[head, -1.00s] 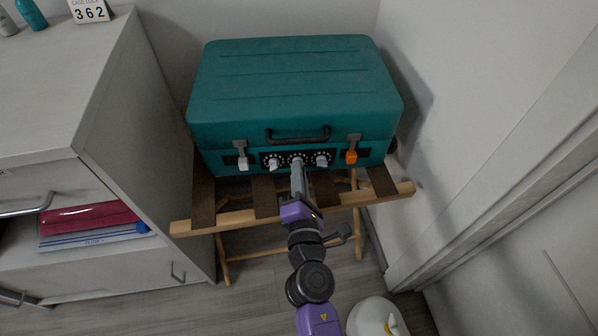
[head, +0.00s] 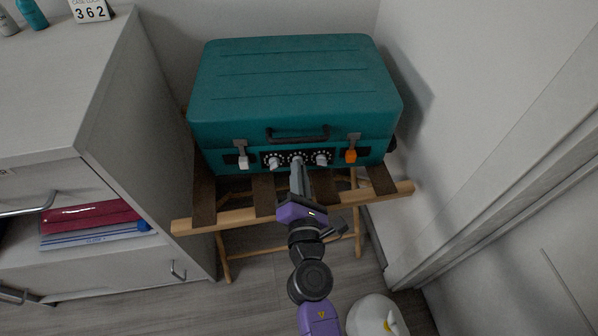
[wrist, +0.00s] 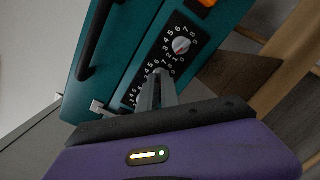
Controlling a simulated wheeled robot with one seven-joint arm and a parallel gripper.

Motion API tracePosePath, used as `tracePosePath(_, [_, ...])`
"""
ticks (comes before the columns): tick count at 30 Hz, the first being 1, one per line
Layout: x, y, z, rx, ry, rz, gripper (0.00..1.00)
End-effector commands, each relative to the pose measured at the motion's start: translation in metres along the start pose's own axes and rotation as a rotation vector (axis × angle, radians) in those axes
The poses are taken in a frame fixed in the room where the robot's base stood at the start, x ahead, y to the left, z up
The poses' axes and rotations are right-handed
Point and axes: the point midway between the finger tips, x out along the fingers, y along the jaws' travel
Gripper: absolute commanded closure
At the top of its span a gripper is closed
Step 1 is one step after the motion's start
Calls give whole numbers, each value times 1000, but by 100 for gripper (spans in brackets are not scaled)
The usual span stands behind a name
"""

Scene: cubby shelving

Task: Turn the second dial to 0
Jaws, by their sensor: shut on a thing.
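A teal case (head: 295,85) with a black handle (head: 298,137) lies closed on a wooden rack. Its front has a row of three numbered dials between two latches. The left dial (head: 274,161) and right dial (head: 321,159) show pale knobs. The second dial (head: 297,157) is mostly hidden by my gripper (head: 298,166), which is shut on its knob. In the wrist view, my gripper (wrist: 158,82) meets the second dial, with a few numbers visible around the fingertips. The neighbouring dial (wrist: 181,45) is clear there. The number the second dial points to cannot be read.
A card reading 362 (head: 90,11) stands on the cabinet (head: 60,90) at left. A wall is close on the right. A white rounded object (head: 372,318) sits on the floor.

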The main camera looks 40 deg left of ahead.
Motion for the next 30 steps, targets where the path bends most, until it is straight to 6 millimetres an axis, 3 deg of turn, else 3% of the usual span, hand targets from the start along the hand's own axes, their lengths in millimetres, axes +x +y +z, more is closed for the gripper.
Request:
tracePosePath(2, [-1, -1, -3, -1, 4, -2, 100])
tracePosePath(3, [-1, -1, -3, -1, 4, -3, 90])
tracePosePath(6, [-1, -1, -2, -1, 3, -2, 72])
tracePosePath(17, [-3, 0, -1, 1, 1, -1, 72])
tracePosePath(30, [-60, -1, -1, 2, 1, -4, 72])
